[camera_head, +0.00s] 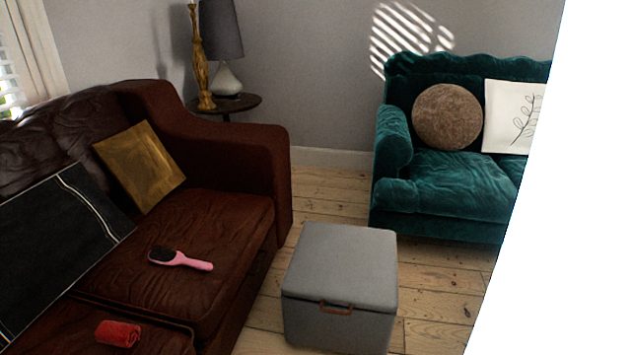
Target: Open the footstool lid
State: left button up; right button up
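The grey footstool (340,300) stands on the floorboards between the brown sofa and the green sofa, in the lower middle of the view. Its padded lid (343,262) lies flat and shut on the box. A brown handle tab (336,308) sits at the front edge of the lid. Neither of my grippers shows in this view. Nothing visible touches the footstool.
The brown leather sofa (215,235) stands close on the left, with a pink hairbrush (182,259) and a red rolled item (118,333) on it. The green sofa (455,190) is behind right. Bare floor (435,290) lies right of the footstool. A large white shape blocks the right side.

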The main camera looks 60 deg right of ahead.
aim_at(350, 266)
jog(key=z, duration=2)
jog(key=i+l+u, duration=0.15)
jog(key=u, duration=0.25)
jog(key=i+l+u, duration=0.35)
jog(key=k+j, duration=0.1)
